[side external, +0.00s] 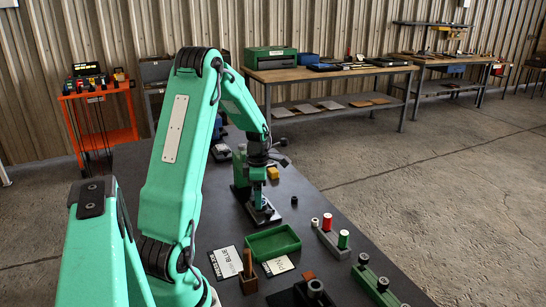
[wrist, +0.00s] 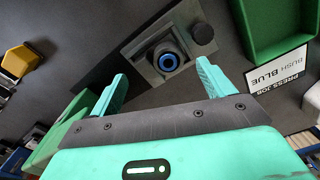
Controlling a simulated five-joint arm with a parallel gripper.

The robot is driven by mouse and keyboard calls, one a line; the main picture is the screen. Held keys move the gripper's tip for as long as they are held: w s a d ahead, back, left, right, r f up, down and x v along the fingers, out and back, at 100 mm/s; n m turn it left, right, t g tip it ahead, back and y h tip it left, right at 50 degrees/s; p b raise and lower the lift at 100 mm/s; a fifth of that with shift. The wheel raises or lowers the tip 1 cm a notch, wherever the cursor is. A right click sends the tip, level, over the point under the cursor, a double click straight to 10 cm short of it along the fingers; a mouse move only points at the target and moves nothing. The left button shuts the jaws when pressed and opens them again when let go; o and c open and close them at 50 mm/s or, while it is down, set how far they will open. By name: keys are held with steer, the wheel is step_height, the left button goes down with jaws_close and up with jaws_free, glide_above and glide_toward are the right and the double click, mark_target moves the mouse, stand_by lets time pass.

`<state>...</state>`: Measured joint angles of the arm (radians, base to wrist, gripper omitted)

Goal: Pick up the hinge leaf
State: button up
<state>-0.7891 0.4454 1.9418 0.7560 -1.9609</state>
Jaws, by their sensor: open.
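My gripper (wrist: 162,72) is open, its two teal fingers apart and pointing at a dark grey fixture plate (wrist: 122,70). On the plate, between and beyond the fingertips, is a grey squarish piece (wrist: 146,74) with a dark round part and a blue ring (wrist: 167,61) in it. I cannot tell whether this grey piece is the hinge leaf; no other part is clearly one. A black knob (wrist: 201,32) stands at the plate's right. In the side view my gripper (side external: 260,203) is low over the plate (side external: 266,218), whose centre it partly hides.
A green tray (side external: 272,243) and a "BUSH BLUE" card (side external: 226,262) lie nearer the side camera. A green press (side external: 239,172) stands close to my gripper, with a yellow block (side external: 273,173) beside it.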

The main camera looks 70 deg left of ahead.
steer(key=shift+f, duration=0.85)
steer(key=c, duration=1.2)
steer(key=shift+r, duration=0.15)
steer(key=shift+r, duration=1.15)
steer(key=shift+w+r, duration=0.1)
steer(key=shift+r, duration=0.8)
steer(key=w+d+r, duration=0.1)
steer(key=d+r, duration=0.1)
steer(key=d, duration=0.1)
steer(key=w+d+r, duration=0.1)
steer(key=d+r, duration=0.1)
steer(key=d, duration=0.2)
steer(key=d+r, duration=0.2)
steer(key=d, duration=0.2)
steer(key=shift+w+d+r, duration=0.15)
steer(key=shift+w+r, duration=0.2)
steer(key=shift+w, duration=0.05)
